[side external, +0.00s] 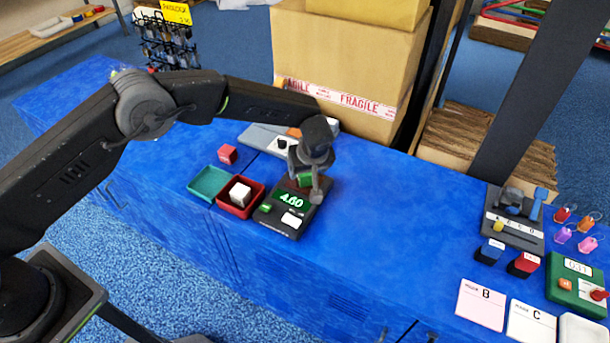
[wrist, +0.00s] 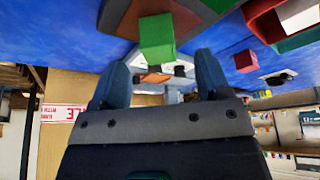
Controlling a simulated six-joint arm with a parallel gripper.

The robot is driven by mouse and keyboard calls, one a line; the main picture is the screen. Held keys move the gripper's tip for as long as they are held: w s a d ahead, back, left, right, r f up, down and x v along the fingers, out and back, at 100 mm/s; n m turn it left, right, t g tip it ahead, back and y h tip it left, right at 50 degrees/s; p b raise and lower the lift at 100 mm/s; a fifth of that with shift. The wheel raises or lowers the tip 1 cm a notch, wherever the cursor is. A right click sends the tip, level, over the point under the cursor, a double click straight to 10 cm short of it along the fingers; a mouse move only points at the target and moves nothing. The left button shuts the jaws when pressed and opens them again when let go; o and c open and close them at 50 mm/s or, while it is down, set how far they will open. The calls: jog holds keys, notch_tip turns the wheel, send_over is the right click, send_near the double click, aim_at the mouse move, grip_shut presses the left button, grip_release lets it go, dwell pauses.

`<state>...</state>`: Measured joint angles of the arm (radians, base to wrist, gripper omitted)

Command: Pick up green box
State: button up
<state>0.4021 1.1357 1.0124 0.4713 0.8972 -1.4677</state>
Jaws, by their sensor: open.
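The green box (side external: 305,180) is a small cube at the back part of a dark scale (side external: 268,222) whose display reads 4.60. The fingers partly hide it in the side view. My gripper (side external: 306,175) points down over the scale with its fingers around or close beside the box. In the wrist view the green box (wrist: 157,36) shows just beyond the gap between the open fingertips of my gripper (wrist: 161,62). No clear contact between finger and box shows.
Left of the scale are a red tray (side external: 260,205) holding a white cube (side external: 240,194), a green tray (side external: 193,187) and a red cube (side external: 228,154). Large cartons (side external: 340,60) stand behind.

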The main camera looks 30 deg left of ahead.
jog(key=x, duration=0.5)
jog(key=shift+w+a+f, duration=0.2)
jog(key=shift+w, duration=0.15)
jog(key=c, duration=1.1)
jog(key=shift+r, duration=0.1)
